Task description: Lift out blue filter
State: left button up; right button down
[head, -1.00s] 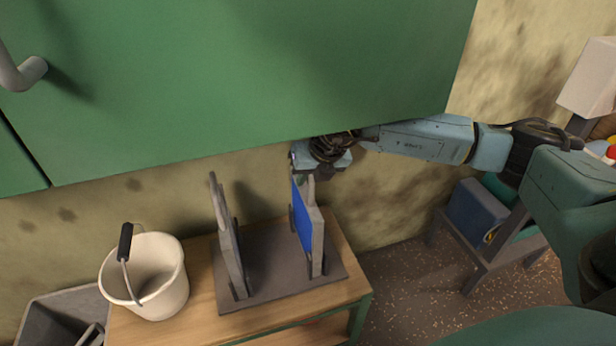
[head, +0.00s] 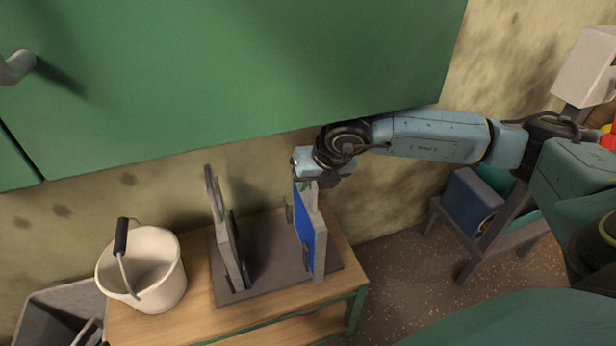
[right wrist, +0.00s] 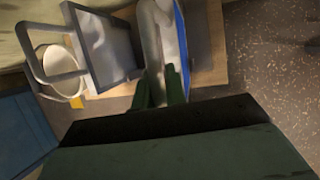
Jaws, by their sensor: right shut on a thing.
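The blue filter (head: 304,222), a blue panel in a grey frame, stands upright over the right part of a dark base plate (head: 268,276) in the head view. My right gripper (head: 304,182) is at its top and shut on it. In the right wrist view the blue face (right wrist: 181,35) shows as a narrow strip beside the pale handle, with my green fingers (right wrist: 160,88) at that handle. I cannot tell whether its lower edge touches the plate. A small grey clip (head: 289,209) stands at its left side. My left gripper is not in view.
A second grey filter (head: 227,235) with a loop handle stands on the plate's left part. A white bucket (head: 157,272) stands left on the wooden table (head: 205,318). A green cabinet (head: 230,80) overhangs above. A low stand (head: 440,215) is at the right.

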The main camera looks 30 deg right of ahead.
jog(key=shift+s+a+r, duration=0.1)
jog(key=shift+s+a, duration=0.1)
jog(key=shift+s, duration=0.55)
jog(key=shift+s+a, duration=0.15)
jog(key=shift+s, duration=0.55)
pick_arm(q)
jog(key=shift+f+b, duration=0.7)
jog(key=shift+b, duration=0.05)
pick_arm(e)
jog(key=shift+s+a+r, duration=0.1)
jog(key=shift+s+a, duration=0.1)
jog(key=shift+s, duration=0.65)
jog(key=shift+s+a+f, duration=0.1)
jog(key=shift+s+a, duration=0.1)
jog(key=shift+s, duration=0.65)
jog(key=shift+s+a+r, duration=0.1)
jog(key=shift+s+a, duration=0.1)
jog(key=shift+s, duration=0.65)
